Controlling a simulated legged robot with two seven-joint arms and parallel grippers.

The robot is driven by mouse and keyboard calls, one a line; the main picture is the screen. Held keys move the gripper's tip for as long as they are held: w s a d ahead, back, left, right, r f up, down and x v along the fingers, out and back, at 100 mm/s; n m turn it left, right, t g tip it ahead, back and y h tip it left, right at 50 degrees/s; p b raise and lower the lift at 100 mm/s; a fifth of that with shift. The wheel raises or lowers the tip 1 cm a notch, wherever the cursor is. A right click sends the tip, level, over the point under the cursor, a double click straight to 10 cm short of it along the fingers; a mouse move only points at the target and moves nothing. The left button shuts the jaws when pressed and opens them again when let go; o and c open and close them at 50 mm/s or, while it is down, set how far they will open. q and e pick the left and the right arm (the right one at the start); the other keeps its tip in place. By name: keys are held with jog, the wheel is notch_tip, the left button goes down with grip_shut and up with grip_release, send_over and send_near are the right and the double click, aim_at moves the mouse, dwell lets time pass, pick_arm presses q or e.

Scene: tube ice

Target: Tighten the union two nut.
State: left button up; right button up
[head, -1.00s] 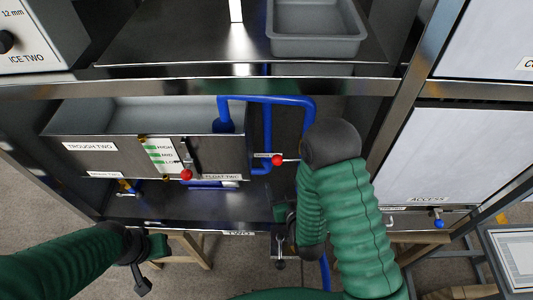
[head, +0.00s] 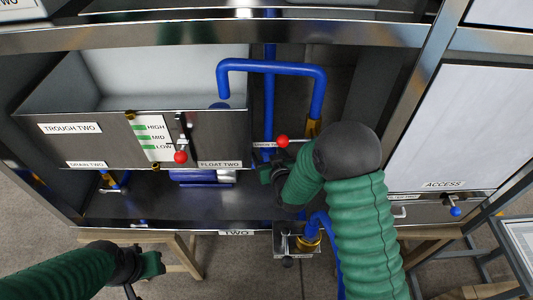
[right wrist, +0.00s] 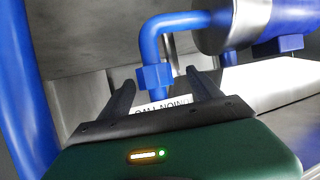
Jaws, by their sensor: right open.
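The union two nut (right wrist: 155,77) is a blue collar on a bent blue pipe in the right wrist view. It stands between the two dark fingers of my right gripper (right wrist: 163,84), which is open, with space visible beside the nut. Part of a UNION TWO label (right wrist: 162,108) shows behind the fingers. In the head view my right gripper (head: 266,170) is beside the vertical blue pipe (head: 269,108), and I cannot make out the nut there. My left gripper (head: 152,265) is low at the left, away from the pipes; its jaws are unclear.
A red-knobbed lever (head: 282,141) sits just above my right gripper. The trough two (head: 68,145) stands to the left, with a red float knob (head: 181,157). A white access panel (head: 450,130) is at the right. A blue cylinder (right wrist: 232,25) is close by at the upper right.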

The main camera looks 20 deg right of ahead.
jog(key=shift+x, duration=0.75)
jog(key=shift+w+d+f, duration=0.15)
jog(key=shift+w+d, duration=0.1)
jog(key=shift+d, duration=0.1)
jog(key=shift+w+d+f, duration=0.15)
jog(key=shift+d, duration=0.3)
jog(key=shift+a, duration=0.45)
jog(key=c, duration=1.1)
jog(key=shift+d+h, duration=0.1)
jog(key=shift+h, duration=0.2)
jog(key=shift+c, duration=1.2)
